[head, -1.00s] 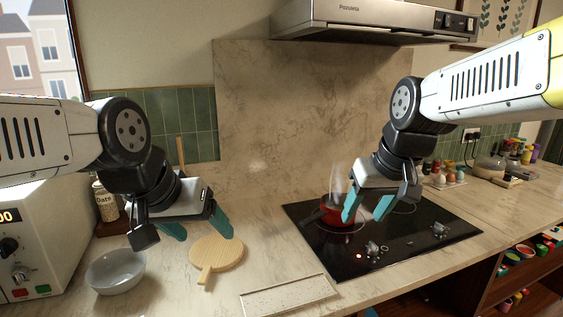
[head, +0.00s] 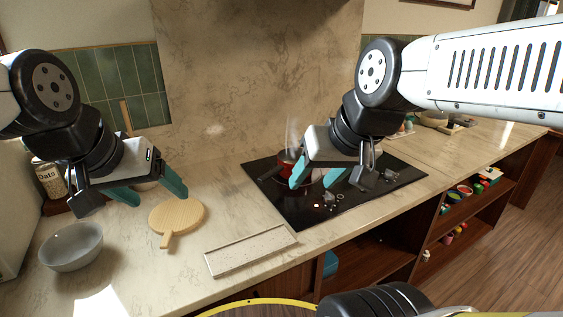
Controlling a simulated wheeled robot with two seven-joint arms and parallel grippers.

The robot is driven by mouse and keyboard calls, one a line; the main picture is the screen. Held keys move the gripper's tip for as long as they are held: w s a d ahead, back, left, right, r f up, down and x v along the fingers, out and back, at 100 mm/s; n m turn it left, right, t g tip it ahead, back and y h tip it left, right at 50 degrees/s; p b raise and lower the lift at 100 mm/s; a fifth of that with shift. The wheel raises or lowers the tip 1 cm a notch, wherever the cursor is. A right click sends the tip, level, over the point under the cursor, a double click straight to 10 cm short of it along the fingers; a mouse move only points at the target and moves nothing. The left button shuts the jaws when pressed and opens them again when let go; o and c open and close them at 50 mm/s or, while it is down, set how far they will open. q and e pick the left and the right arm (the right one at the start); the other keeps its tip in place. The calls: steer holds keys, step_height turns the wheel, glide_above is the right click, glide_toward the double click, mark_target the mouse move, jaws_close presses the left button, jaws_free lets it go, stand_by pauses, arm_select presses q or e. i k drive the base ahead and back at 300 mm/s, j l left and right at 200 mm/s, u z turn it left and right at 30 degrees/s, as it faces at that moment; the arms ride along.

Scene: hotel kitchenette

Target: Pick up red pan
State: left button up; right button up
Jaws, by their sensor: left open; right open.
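The red pan (head: 285,160) sits on the black cooktop (head: 290,208) with steam rising from it. Its dark handle points to the lower left. My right gripper (head: 314,182) is open, in front of the pan in the picture, and hides part of its right side. I cannot tell whether the fingers touch the pan; nothing is seen held between them. My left gripper (head: 160,194) is open and empty over the counter at the left, near the round wooden board.
The wooden board (head: 178,216), a grey bowl (head: 72,246) and a pale speckled tray (head: 250,250) lie on the counter. An oats jar (head: 48,178) stands at the far left. The counter right of the cooktop is mostly clear.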

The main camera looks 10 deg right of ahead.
mark_target(287, 157)
steer(key=u, duration=1.45)
steer(key=k+l+u, duration=0.1)
steer(key=k+l, duration=0.4)
steer(key=k+l+u, duration=0.15)
steer(key=k+l, duration=0.3)
steer(key=k, duration=0.2)
